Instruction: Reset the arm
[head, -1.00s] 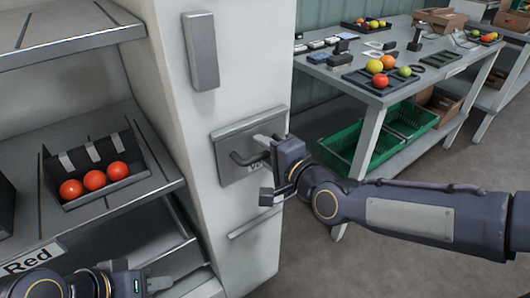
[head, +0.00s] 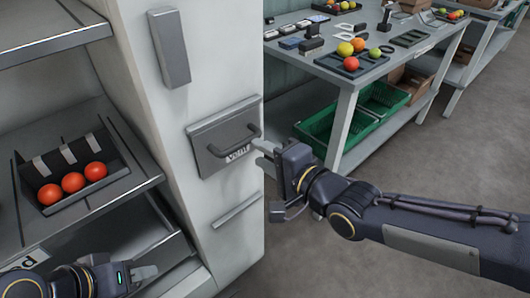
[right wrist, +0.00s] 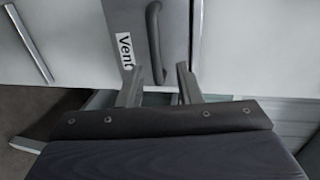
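My right gripper (head: 262,153) is just right of the grey vent panel (head: 212,163) on the white cabinet, off its bar handle (head: 232,139). In the right wrist view its two fingers (right wrist: 158,84) are apart with nothing held. The handle also shows there (right wrist: 153,35), beyond the fingers, beside a "Vent" label. My right arm reaches in from the lower right. My left gripper (head: 147,273) is low at the left, in front of the lower shelf. I cannot make out whether its fingers are apart.
A black tray (head: 97,190) with three red tomatoes sits on the shelf at left. A work table (head: 340,88) with fruit, trays and small devices stands at the back right, with green crates (head: 335,135) beneath. The floor at right is clear.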

